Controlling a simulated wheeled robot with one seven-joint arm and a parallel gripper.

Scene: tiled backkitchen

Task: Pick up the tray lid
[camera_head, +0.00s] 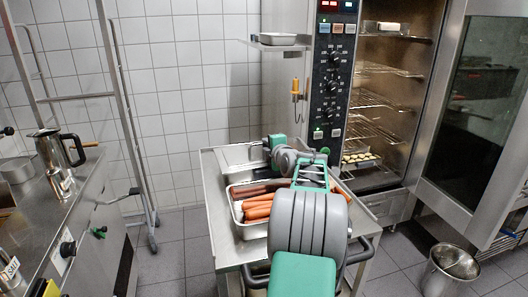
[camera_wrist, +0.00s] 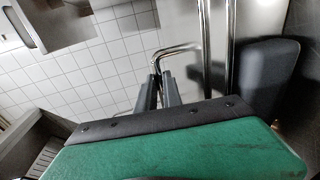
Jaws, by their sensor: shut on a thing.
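My gripper (camera_wrist: 158,92) shows in the wrist view with its two dark fingers close together at a thin bent steel handle (camera_wrist: 178,48). The handle appears to belong to the tray lid, whose shiny steel surface (camera_wrist: 178,18) seems to lie just beyond it. In the head view my gripper (camera_head: 262,148) is at the back of the steel cart, beside a flat steel piece (camera_head: 236,155) that looks like the lid. The fingertips are small there, and my arm hides part of the cart. I cannot tell whether the lid is lifted or resting.
An open tray (camera_head: 236,214) of sausage-like food sits on the cart (camera_head: 226,245), right in front of the gripper. The open oven (camera_head: 385,95) with racks stands to the right. A small shelf pan (camera_head: 278,39) is above. A counter with a jug (camera_head: 60,150) is left; a bin (camera_head: 450,265) stands right.

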